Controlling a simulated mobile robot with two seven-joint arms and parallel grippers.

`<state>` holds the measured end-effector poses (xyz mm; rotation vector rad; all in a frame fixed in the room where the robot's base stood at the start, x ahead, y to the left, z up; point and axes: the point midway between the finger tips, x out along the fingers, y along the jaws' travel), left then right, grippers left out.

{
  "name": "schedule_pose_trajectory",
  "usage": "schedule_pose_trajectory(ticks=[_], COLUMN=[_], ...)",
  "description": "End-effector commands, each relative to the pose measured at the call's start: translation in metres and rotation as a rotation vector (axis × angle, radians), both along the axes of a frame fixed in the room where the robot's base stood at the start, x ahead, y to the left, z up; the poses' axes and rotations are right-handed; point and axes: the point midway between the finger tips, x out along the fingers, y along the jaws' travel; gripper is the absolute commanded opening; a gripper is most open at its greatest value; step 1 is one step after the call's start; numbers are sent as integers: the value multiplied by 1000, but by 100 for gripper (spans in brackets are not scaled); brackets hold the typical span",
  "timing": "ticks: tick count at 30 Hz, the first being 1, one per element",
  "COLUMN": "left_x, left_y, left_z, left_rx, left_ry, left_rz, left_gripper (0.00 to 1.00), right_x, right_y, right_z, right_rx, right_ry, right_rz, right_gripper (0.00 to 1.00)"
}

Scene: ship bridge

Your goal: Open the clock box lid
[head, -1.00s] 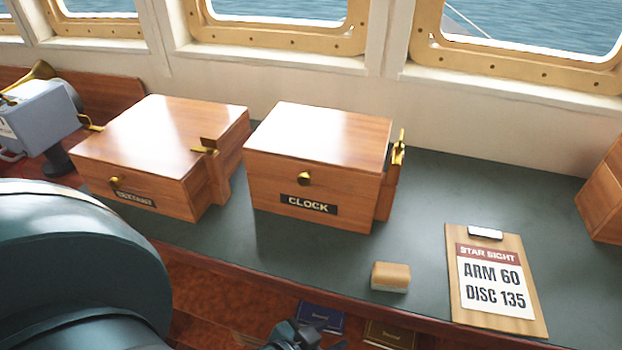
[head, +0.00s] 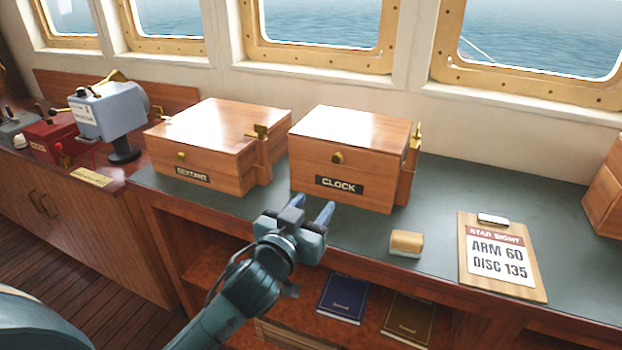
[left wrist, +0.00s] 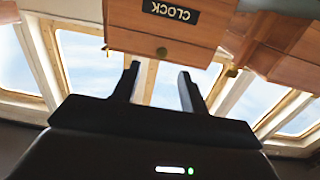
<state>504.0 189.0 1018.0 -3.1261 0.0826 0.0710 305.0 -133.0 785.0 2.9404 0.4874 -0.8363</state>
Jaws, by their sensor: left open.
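The clock box (head: 345,180) is a wooden box with a closed lid (head: 352,126), a small brass knob (head: 337,158) on its front and a black CLOCK label. A brass fitting (head: 416,136) stands on its right side. My left gripper (head: 313,213) is open and empty, just in front of the box and below its label, with its fingers pointing toward it. In the left wrist view the clock box (left wrist: 195,12) appears upside down, with its knob (left wrist: 162,51) beyond the open fingers (left wrist: 160,85). My right gripper is not in view.
The closed sextant box (head: 215,140) stands left of the clock box. On the green counter to the right are a small wooden block (head: 406,243) and a clipboard (head: 500,255) reading ARM 60, DISC 135. Books (head: 343,298) lie on the shelf below. Windows line the wall behind.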

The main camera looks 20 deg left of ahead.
Motion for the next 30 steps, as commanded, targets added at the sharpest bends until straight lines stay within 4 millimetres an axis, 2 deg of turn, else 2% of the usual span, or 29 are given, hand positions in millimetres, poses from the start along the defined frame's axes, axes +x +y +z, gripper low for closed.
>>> schedule_pose_trajectory(ticks=[1,3,6,11,21,25,30], left_x=[4,7,15,41,109,126,136], left_y=[2,3,4,3,0,0,-1], left_z=[11,19,22,23,22,21,20], left_rx=[-5,-12,-15,-13,-13,-14,-15], left_ry=[-27,-45,-50,-49,-47,-46,-45], left_rz=[9,17,20,21,20,19,19], left_gripper=[44,44,44,44,44,44,44], right_x=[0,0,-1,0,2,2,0], right_y=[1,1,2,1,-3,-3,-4], right_z=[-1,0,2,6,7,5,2], right_rx=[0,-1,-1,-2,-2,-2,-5], right_ry=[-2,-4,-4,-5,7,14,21], right_rz=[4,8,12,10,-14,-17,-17], right_gripper=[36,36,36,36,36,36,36])
